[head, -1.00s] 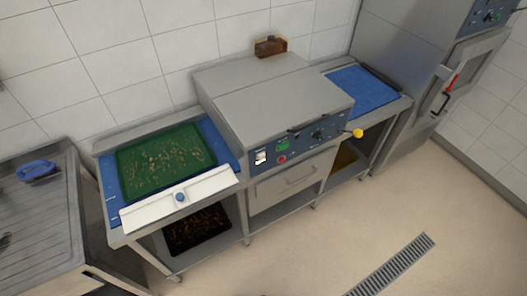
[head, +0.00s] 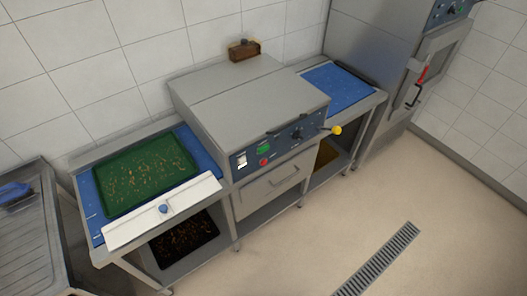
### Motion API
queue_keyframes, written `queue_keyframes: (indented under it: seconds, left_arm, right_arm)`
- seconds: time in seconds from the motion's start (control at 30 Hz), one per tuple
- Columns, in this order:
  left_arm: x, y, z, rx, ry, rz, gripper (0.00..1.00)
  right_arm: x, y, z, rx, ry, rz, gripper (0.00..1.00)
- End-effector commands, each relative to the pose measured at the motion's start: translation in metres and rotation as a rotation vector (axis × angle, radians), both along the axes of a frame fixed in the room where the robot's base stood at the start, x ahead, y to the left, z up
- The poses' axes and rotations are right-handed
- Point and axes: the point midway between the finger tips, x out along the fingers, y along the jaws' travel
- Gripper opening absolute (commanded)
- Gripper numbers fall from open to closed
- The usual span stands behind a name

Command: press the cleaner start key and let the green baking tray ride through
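The green baking tray (head: 146,170), with brown crumbs on it, lies flat on the blue infeed belt (head: 88,208) at the left of the grey cleaner (head: 250,98). The cleaner's dark front panel has a green key (head: 263,149), a red button (head: 263,162), a white switch (head: 242,160) and a dark knob (head: 297,134). Which key is the start key cannot be read. A yellow ball-ended lever (head: 336,130) sticks out at the panel's right end. The blue outfeed belt (head: 340,87) at the right is empty. Neither gripper is in view.
A white bar with a blue knob (head: 164,209) lies along the infeed's front edge. A dark crumb-covered tray (head: 184,240) is on the shelf below. A sink unit (head: 30,240) with a blue brush stands left, an oven (head: 400,60) right. The floor in front is clear around a drain grate (head: 378,258).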

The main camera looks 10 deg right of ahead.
Motion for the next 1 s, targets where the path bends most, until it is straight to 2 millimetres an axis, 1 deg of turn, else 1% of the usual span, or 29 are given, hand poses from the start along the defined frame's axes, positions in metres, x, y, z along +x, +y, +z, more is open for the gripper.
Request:
queue_keyframes:
  seconds: [0.03,0.07,0.1,0.17,0.2,0.23,0.27,0.67,1.0]
  left_arm:
    - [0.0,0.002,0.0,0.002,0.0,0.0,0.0]
    - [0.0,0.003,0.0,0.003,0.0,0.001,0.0]
    - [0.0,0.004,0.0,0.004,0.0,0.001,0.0]
    - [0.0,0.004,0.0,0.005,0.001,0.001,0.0]
    - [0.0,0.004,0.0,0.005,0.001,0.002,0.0]
    - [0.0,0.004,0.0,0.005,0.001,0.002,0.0]
    - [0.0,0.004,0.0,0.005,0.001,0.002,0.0]
    - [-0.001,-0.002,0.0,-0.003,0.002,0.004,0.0]
    - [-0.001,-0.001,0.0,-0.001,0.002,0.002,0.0]
  right_arm:
    - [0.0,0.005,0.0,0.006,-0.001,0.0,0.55]
    - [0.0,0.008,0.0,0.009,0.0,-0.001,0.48]
    - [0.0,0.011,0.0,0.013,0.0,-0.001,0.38]
    - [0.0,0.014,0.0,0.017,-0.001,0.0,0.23]
    - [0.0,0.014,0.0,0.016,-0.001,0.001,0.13]
    - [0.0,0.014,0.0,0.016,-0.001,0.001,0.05]
    - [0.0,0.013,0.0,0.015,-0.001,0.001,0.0]
    - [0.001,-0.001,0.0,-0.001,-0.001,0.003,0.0]
    - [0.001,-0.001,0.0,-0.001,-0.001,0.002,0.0]
